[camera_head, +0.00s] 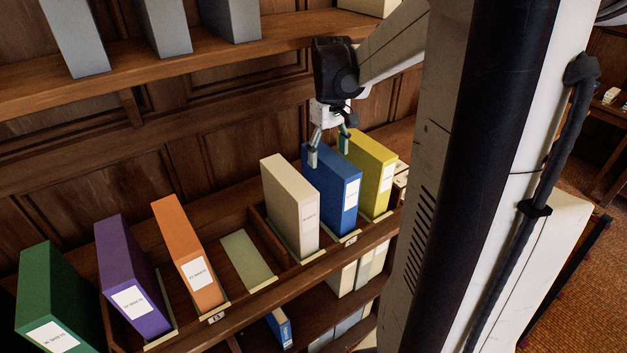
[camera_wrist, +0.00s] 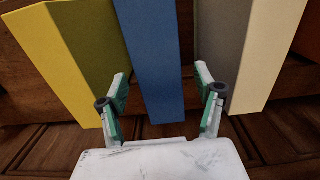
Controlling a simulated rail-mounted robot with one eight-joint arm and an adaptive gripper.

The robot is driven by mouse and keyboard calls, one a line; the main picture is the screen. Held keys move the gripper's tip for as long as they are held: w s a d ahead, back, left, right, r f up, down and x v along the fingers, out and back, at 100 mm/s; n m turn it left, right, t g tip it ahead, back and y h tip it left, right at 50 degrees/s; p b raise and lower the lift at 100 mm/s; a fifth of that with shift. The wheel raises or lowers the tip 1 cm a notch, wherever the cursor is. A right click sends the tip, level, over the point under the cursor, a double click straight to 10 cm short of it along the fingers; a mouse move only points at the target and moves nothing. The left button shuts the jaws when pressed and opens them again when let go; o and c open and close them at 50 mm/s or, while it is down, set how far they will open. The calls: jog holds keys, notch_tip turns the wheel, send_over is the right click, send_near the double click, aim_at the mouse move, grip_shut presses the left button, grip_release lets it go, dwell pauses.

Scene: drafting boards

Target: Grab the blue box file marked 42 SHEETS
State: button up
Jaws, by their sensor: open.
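The blue box file (camera_head: 331,188) stands upright on the middle shelf in the head view, between a cream file and a yellow file. Its white label (camera_head: 351,193) is too small to read. My gripper (camera_head: 328,148) is above the blue file, pointing down, with its fingers apart. In the wrist view the blue file (camera_wrist: 153,60) lies between the two open fingers (camera_wrist: 163,105), one on each side. The fingers look apart from it; I cannot tell their exact depth against the file. Another blue file (camera_head: 279,327) sits on the shelf below, partly hidden.
The cream file (camera_head: 290,205) and yellow file (camera_head: 370,172) stand close on either side. Orange (camera_head: 187,252), purple (camera_head: 131,275) and green (camera_head: 55,300) files stand farther left. An empty slot (camera_head: 245,260) lies between orange and cream. An upper shelf (camera_head: 190,62) holds grey files.

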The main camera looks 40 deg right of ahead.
aim_at(329, 188)
jog(key=shift+s+f+p, duration=0.15)
jog(key=shift+f+p, duration=0.05)
jog(key=shift+f, duration=1.5)
jog(key=shift+s+f+p, duration=0.15)
jog(key=shift+f, duration=1.55)
grip_shut()
